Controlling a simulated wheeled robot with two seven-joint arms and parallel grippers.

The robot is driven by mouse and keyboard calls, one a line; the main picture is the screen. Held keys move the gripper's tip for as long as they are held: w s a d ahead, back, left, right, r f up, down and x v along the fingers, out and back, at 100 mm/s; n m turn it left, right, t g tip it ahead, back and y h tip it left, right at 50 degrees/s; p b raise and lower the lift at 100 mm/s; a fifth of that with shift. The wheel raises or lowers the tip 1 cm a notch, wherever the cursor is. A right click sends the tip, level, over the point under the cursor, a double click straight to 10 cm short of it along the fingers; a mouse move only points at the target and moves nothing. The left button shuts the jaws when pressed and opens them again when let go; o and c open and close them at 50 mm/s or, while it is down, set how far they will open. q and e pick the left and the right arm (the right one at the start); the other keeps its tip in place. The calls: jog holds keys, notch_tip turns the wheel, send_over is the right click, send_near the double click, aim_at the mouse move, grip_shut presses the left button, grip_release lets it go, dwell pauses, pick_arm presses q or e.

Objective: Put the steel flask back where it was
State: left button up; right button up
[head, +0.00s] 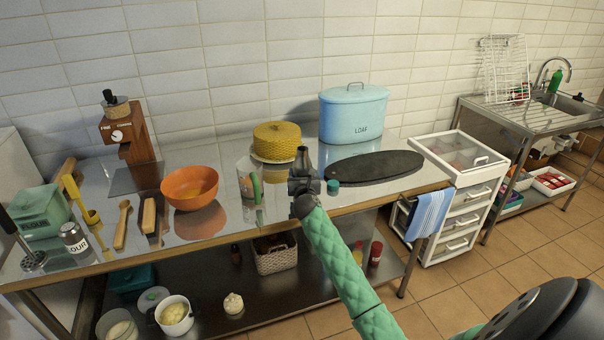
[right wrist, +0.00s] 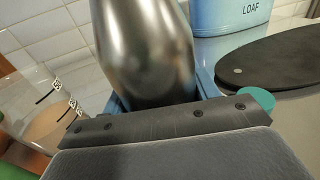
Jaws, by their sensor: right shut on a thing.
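The steel flask (head: 301,160) is upright near the front of the steel worktable (head: 285,205). My right gripper (head: 303,185) is shut around its lower part. In the right wrist view the flask (right wrist: 148,50) fills the upper middle, between the blue fingers of the gripper (right wrist: 160,95). Its base is hidden by the gripper, so I cannot tell whether it touches the tabletop. My left gripper is not in view.
A glass measuring jug (head: 248,182) stands just left of the flask. A small teal round thing (head: 333,187) and a dark oval board (head: 375,167) lie to its right. Behind are a yellow cake (head: 277,141) and a blue loaf tin (head: 353,112). An orange bowl (head: 190,187) is farther left.

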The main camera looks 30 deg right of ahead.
jog(key=shift+f, duration=0.1)
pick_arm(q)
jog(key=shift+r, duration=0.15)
pick_arm(e)
jog(key=o, duration=1.2)
jog(key=shift+c, duration=0.2)
jog(key=shift+s, duration=0.15)
pick_arm(q)
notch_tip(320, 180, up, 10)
jog(key=b, duration=0.2)
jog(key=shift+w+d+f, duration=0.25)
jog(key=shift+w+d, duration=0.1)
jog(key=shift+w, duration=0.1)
pick_arm(e)
jog(key=v, duration=1.1)
jog(key=shift+s+a, duration=0.25)
jog(key=shift+s, duration=0.05)
